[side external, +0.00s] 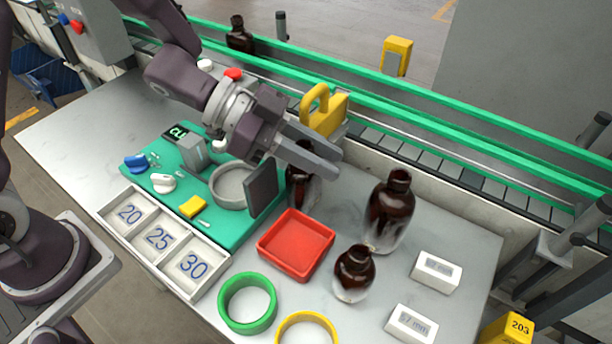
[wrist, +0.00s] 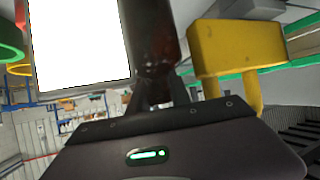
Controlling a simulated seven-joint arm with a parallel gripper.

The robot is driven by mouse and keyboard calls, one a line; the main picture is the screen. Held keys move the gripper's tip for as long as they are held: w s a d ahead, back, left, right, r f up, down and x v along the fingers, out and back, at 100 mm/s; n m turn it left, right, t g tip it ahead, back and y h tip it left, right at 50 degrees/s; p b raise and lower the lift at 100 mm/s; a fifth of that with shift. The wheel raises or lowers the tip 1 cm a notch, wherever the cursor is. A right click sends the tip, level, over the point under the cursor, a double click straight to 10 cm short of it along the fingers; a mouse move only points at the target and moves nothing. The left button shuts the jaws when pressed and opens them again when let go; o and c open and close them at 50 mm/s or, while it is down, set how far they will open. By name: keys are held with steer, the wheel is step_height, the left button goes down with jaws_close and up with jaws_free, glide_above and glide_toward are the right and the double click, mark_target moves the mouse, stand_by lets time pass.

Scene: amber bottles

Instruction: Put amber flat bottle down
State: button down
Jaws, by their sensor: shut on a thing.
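My gripper (side external: 325,163) is shut on a dark amber bottle (side external: 301,188), behind the red tray and to the right of the upright dark panel. The fingers cover part of the bottle's top, and its neck shows just above them. Its lower end is close to the table level; I cannot tell whether it touches. In the wrist view the bottle (wrist: 148,35) shows as a dark red-brown body ahead of the gripper. A taller amber bottle (side external: 390,212) and a small round amber bottle (side external: 354,273) stand upright on the table to the right.
A red tray (side external: 262,243), green ring (side external: 224,307) and yellow ring (side external: 283,325) lie in front. The dark panel (side external: 263,188) stands close left on a green base (side external: 230,236). A yellow padlock-shaped block (side external: 330,112) is behind. White label blocks (side external: 436,272) sit right.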

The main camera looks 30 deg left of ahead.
step_height(320, 180, up, 18)
steer(key=f, duration=0.1)
steer(key=w+a+f+n+t+y, duration=0.15)
steer(key=a+n+t+y, duration=0.4)
steer(key=a, duration=0.75)
steer(key=w+a+f+n+t+y, duration=0.1)
steer(key=w+a+n+t+y, duration=0.1)
steer(key=a+n+y, duration=0.8)
steer(key=w+d+f+m+h, duration=0.1)
steer(key=w+d+m+h, duration=0.2)
steer(key=w, duration=0.6)
steer(key=w+d+f+m+h, duration=0.1)
steer(key=w+m+h, duration=0.4)
steer(key=w, duration=0.5)
step_height(320, 180, down, 6)
steer(key=n, duration=0.1)
steer(key=shift+s+a+f+g+h, duration=0.15)
steer(key=shift+a+f+g+h, duration=0.1)
steer(key=shift+g+h, duration=0.2)
steer(key=shift+f+n, duration=0.25)
steer(key=shift+f, duration=0.3)
steer(key=c, duration=1.1)
jaws_free()
